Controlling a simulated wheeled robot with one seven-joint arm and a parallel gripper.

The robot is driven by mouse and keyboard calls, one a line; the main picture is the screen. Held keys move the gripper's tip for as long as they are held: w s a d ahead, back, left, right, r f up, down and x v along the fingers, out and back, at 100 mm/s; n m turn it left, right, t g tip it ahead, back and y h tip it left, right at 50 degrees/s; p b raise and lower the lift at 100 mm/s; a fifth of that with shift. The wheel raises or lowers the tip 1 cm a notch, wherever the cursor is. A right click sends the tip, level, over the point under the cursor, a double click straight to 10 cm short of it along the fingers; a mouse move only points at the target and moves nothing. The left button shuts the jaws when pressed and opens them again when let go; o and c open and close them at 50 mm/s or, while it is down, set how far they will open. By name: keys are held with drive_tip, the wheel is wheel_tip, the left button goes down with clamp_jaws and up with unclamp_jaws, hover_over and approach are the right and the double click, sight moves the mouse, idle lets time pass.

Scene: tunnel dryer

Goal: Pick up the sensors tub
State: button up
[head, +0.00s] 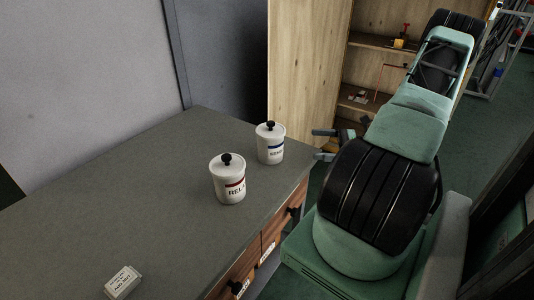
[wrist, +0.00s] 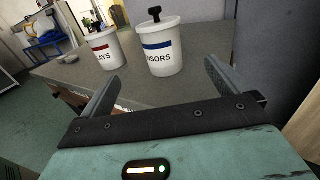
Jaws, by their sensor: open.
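The sensors tub (head: 270,147) is a white lidded tub with a blue band and a black knob. It stands upright on the grey counter, near its far right corner. In the wrist view the sensors tub (wrist: 160,55) is ahead of my gripper, with the lettering "SENSORS" partly cut off on its side. My gripper (wrist: 163,85) is open, its two fingers spread, and nothing is between them. The tub stands just beyond the fingertips. In the head view my gripper (head: 322,143) is beside the counter's right edge, close to the tub, partly hidden by my arm.
A similar tub with a red band, the relays tub (head: 228,182), stands close by on the counter (head: 130,190). A small white labelled box (head: 122,282) lies at the near edge. A wooden shelf unit (head: 308,60) rises behind. The counter's left part is clear.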

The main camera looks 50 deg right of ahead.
sight(269, 139)
drive_tip(key=p+x, duration=0.2)
drive_tip(key=x, duration=0.9)
drive_tip(key=shift+r, duration=0.1)
drive_tip(key=shift+p+x, duration=0.65)
drive_tip(key=shift+x, duration=1.9)
drive_tip(key=shift+w+d+r, duration=0.1)
drive_tip(key=shift+w+d, duration=0.05)
drive_tip(key=c, duration=1.4)
